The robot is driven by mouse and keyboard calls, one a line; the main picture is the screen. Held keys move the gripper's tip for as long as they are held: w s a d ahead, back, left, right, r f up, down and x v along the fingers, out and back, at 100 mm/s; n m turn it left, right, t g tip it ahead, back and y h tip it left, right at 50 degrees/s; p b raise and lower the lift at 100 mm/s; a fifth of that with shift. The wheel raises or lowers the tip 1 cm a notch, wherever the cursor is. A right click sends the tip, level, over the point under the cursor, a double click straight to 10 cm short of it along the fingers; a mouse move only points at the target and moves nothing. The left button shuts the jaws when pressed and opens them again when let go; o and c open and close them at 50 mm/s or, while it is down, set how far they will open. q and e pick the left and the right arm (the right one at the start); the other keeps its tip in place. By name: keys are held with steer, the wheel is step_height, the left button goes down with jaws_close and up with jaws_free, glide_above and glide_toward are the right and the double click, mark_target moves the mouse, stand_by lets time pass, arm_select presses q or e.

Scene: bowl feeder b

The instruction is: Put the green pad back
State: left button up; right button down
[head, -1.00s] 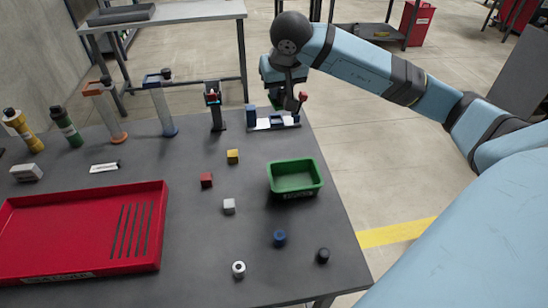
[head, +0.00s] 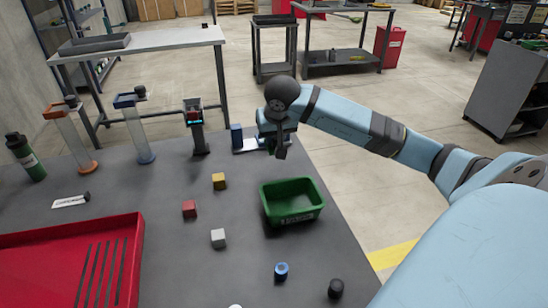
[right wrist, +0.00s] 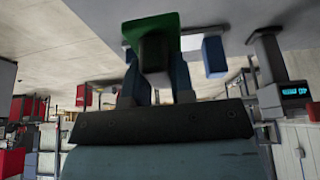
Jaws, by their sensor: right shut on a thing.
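My right gripper (head: 280,150) is at the far right corner of the table, low beside a small stand with a white base and a blue block (head: 237,138). In the right wrist view its fingers (right wrist: 156,82) are shut on a green piece (right wrist: 156,42), which I take to be the green pad. The arm and gripper hide the pad and part of the stand in the head view. In the right wrist view the white base and a blue block (right wrist: 214,56) show close beside the pad. I cannot tell whether the pad touches the stand. My left gripper is out of view.
A green bin (head: 292,203) stands nearer on the table. Yellow (head: 219,181), red (head: 189,209) and white (head: 218,238) cubes lie left of it. A dark post with a lit display (head: 198,128) stands left of the stand. A red tray (head: 127,240) is at the left.

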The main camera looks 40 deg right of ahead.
mark_target(277, 143)
steer(key=shift+f+b, duration=0.5)
steer(key=shift+f, duration=3.3)
steer(key=c, duration=1)
jaws_free()
steer(key=shift+f, duration=0.15)
steer(key=shift+s+r, duration=0.1)
steer(key=shift+r, duration=0.45)
steer(key=p+v, duration=0.1)
steer(key=v, duration=0.9)
steer(key=shift+s+a+r+p, duration=0.15)
steer(key=shift+r+p, duration=0.1)
steer(key=shift+p, duration=0.15)
steer(key=shift+s+a+r, duration=0.1)
steer(key=shift+s+r, duration=0.05)
steer(key=shift+r, duration=0.15)
steer(key=shift+f, duration=0.1)
